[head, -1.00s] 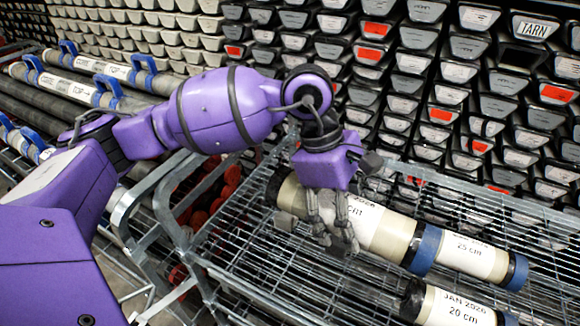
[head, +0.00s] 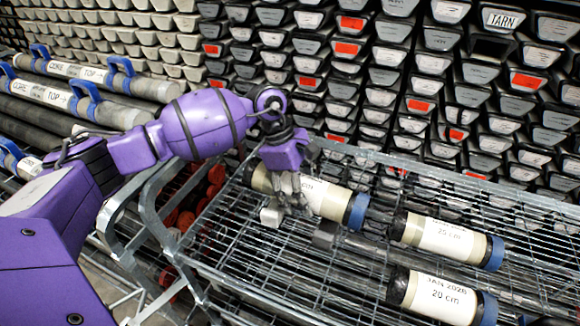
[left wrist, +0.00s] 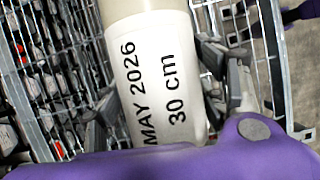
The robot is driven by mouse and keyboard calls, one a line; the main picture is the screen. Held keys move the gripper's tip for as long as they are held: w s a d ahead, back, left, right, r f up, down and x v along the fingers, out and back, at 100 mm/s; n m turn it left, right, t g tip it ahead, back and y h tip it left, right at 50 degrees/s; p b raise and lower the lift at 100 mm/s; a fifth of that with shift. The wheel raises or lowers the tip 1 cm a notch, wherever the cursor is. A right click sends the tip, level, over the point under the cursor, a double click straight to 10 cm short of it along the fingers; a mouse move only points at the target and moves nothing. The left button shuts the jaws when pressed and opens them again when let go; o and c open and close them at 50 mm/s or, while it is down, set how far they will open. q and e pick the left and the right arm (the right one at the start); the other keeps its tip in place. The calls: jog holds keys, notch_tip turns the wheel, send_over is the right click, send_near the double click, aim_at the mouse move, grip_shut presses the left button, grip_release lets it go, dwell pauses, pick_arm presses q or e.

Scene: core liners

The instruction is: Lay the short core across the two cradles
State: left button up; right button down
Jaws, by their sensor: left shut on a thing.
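My left gripper (head: 294,192) is shut on a cream core liner (head: 328,197) with a blue cap at its right end. In the left wrist view its white label (left wrist: 158,75) reads MAY 2026, 30 cm, with a finger on each side. Fingers hide part of its left half in the head view. Whether it touches the wire deck is unclear. Two other liners lie to the right: one labelled 25 cm (head: 440,235) and, nearer, one labelled JAN 2026, 20 cm (head: 438,296). I cannot clearly make out the two cradles. My right gripper is out of view.
The liners are over a wire-mesh cart (head: 240,262) with raised rails. Behind it rises a wall of stacked core trays (head: 440,70). Long grey pipes with blue clamps (head: 120,78) lie at the left. The deck's front left is mostly bare mesh.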

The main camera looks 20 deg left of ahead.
pick_arm(q)
jog(key=shift+w+r, duration=0.1)
jog(key=shift+w, duration=0.2)
notch_tip(320, 180, down, 3)
jog(key=shift+w+a+f, duration=0.1)
jog(key=shift+f, duration=0.05)
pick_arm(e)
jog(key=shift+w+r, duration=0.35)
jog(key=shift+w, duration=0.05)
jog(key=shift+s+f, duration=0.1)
pick_arm(q)
jog(key=shift+f, duration=0.25)
jog(key=o, duration=2.1)
jog(key=shift+s+f, duration=0.15)
jog(key=shift+s, duration=0.1)
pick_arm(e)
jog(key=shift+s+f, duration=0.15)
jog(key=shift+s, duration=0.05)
pick_arm(q)
jog(key=shift+a, duration=0.1)
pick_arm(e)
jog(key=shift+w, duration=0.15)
